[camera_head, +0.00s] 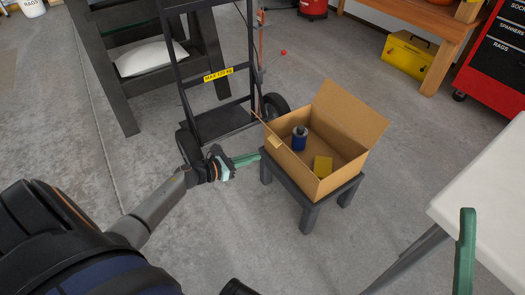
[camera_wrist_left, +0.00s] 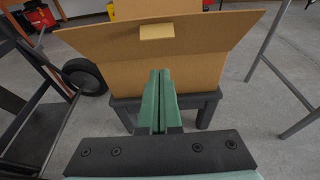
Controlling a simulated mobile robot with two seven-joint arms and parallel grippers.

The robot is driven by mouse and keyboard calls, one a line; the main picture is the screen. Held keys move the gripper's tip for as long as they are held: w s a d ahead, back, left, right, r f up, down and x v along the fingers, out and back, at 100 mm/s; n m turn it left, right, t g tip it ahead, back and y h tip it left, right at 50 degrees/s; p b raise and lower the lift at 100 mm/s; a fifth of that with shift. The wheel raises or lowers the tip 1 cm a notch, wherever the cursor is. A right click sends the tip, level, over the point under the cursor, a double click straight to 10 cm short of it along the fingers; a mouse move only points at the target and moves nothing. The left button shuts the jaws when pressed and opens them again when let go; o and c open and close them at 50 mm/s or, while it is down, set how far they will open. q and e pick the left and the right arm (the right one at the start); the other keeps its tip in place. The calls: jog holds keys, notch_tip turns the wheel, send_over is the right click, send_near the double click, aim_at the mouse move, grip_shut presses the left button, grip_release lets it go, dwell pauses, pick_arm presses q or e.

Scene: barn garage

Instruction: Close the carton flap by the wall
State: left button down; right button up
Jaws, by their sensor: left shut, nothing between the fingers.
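An open brown carton (camera_head: 310,177) stands on a small dark stool (camera_head: 308,212). One flap (camera_head: 351,113) stands up at its back right side. The other flap (camera_head: 270,132) is on the side near my left gripper and shows almost edge-on; in the left wrist view this flap (camera_wrist_left: 205,32) spreads wide and leans outward, with a pale yellow tab (camera_wrist_left: 157,31). My left gripper (camera_head: 258,157) is shut and empty beside the carton's left side; in the left wrist view its green fingers (camera_wrist_left: 160,75) point at the carton below the flap. One green finger of my right gripper (camera_head: 465,250) shows at right.
A black hand truck (camera_head: 220,122) stands behind my left gripper. A pale table (camera_head: 490,190) is at right. Concrete floor is clear in front of the stool.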

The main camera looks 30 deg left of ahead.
pick_arm(q)
jog(key=shift+w+d+r, duration=0.25)
jog(key=shift+w+r, duration=0.05)
jog(key=shift+w, duration=0.3)
jog(key=shift+w+d+r, duration=0.25)
jog(key=shift+w+r, duration=0.1)
jog(key=shift+w, duration=0.3)
jog(key=shift+w+d+r, duration=0.25)
jog(key=shift+w+r, duration=0.05)
jog(key=shift+w, duration=0.3)
jog(key=shift+p, duration=0.3)
